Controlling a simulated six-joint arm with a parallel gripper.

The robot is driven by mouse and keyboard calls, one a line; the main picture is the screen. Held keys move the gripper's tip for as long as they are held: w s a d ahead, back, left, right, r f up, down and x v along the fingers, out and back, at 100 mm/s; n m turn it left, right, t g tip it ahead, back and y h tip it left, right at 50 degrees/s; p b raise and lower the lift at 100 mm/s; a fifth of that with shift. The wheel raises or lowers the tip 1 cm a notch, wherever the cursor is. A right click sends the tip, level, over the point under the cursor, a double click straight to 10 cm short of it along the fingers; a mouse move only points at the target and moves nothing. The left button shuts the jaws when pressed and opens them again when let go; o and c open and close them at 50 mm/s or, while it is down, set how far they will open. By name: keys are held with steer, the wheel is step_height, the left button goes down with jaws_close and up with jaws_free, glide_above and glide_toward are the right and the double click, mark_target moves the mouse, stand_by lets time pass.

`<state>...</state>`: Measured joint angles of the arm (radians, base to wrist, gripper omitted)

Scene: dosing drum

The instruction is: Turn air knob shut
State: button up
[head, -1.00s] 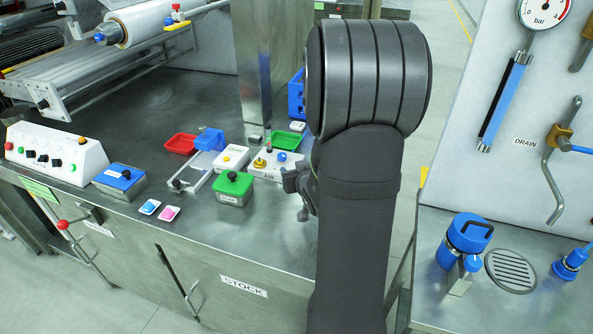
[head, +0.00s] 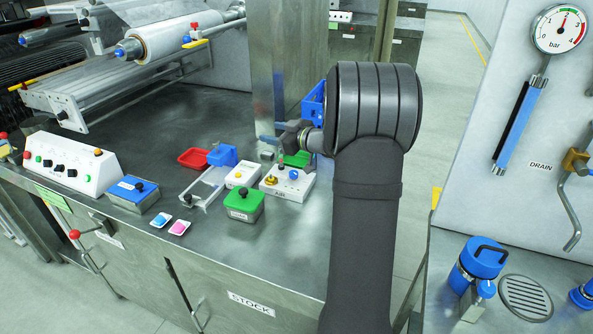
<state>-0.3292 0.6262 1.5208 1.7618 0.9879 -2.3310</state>
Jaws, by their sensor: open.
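The white box marked AIR (head: 288,186) stands on the steel bench, left of my arm. On its top are a brass-coloured knob (head: 271,181) and a blue knob (head: 294,174). I cannot tell the air knob's setting at this size. My gripper (head: 277,139) is raised above and behind the box, pointing left, apart from both knobs. It is open and holds nothing that I can see. My own wrist hides part of the gripper.
A green box with a black knob (head: 243,203) and a small white box (head: 241,174) stand close to the AIR box. A steel column (head: 280,75) rises behind. A red tray (head: 194,158) lies to the left.

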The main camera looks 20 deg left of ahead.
mark_target(294, 172)
steer(key=w+d+f+n+g+h, duration=0.1)
steer(key=w+d+n+g+h, duration=0.35)
steer(key=w+d+h, duration=0.55)
steer(key=shift+m+g+h, duration=0.35)
steer(key=shift+h, duration=0.25)
steer(key=x, duration=1.1)
steer(key=s+x, duration=0.1)
steer(key=x, duration=0.5)
steer(key=shift+s+a+f, duration=0.15)
steer(key=shift+a+f, duration=0.05)
steer(key=c, duration=1)
